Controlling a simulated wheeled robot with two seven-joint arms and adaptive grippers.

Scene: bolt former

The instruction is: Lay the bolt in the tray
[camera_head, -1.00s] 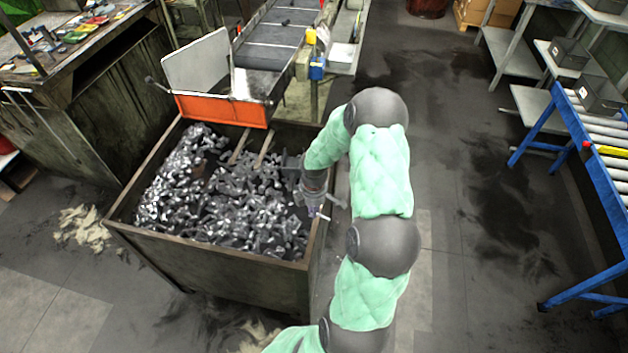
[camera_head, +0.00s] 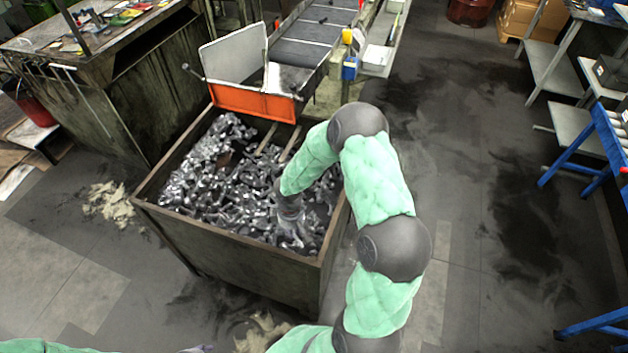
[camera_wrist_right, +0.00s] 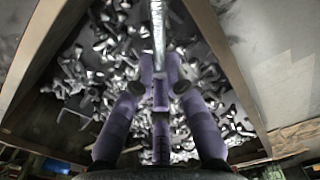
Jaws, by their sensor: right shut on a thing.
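A shiny metal bolt (camera_wrist_right: 158,25) sticks out between the purple fingers of my right gripper (camera_wrist_right: 159,72) in the right wrist view. The fingers are shut on its lower part. In the head view the right gripper (camera_head: 292,221) is over the right part of a bin full of metal bolts, its fingers hard to make out there. A dark grey tray (camera_head: 608,71) stands at the right edge, partly cut off. The end of my left arm (camera_head: 196,349) barely shows at the bottom edge; its fingers cannot be made out.
The open bin (camera_head: 245,265) has high walls around its bolts (camera_head: 215,180). An orange-edged chute (camera_head: 252,101) and a conveyor (camera_head: 300,45) stand behind it. A blue roller stand (camera_head: 612,135) is at the far right. Floor between bin and stand is clear.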

